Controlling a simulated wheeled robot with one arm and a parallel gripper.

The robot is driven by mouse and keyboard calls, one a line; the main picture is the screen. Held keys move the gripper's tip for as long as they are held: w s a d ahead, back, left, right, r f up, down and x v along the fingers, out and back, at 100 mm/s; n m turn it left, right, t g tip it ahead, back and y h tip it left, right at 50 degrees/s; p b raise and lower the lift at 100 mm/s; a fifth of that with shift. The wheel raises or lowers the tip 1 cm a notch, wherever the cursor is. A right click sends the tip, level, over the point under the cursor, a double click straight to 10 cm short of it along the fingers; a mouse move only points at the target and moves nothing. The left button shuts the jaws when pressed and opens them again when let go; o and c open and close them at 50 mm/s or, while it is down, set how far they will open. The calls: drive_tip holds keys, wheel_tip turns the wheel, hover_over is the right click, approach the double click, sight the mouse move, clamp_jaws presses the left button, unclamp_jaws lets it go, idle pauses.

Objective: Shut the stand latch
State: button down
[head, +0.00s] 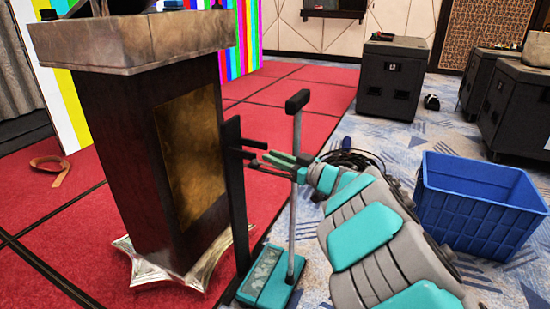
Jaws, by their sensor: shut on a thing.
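A tall dark upright bar (236,205) stands just right of the lectern, and small dark pieces jut from its upper part. I take this to be the stand latch, but its parts are too small to tell apart. My gripper (262,157) reaches in from the right, with its green fingers pointing left at the bar's upper part. It is shut on one of the dark pieces there. The exact contact and the latch's angle cannot be made out.
The lectern (125,150) has a stone-like top and a metal foot. A thin grey post (296,205) with a black top rises from a teal base by my gripper. A blue crate (470,215) stands right of my arm. Black cases (390,85) stand behind; red floor behind is mostly clear.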

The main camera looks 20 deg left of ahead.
drive_tip(key=shift+w+r, duration=0.1)
drive_tip(key=g+p, duration=0.1)
drive_tip(key=p, duration=0.1)
drive_tip(key=n+g+p, duration=0.1)
drive_tip(key=p, duration=0.1)
drive_tip(key=shift+w+y, duration=0.3)
drive_tip(key=shift+n, duration=0.3)
drive_tip(key=shift+g, duration=0.3)
drive_tip(key=c, duration=0.8)
unclamp_jaws()
drive_tip(key=shift+o, duration=0.2)
drive_tip(key=shift+d, duration=0.15)
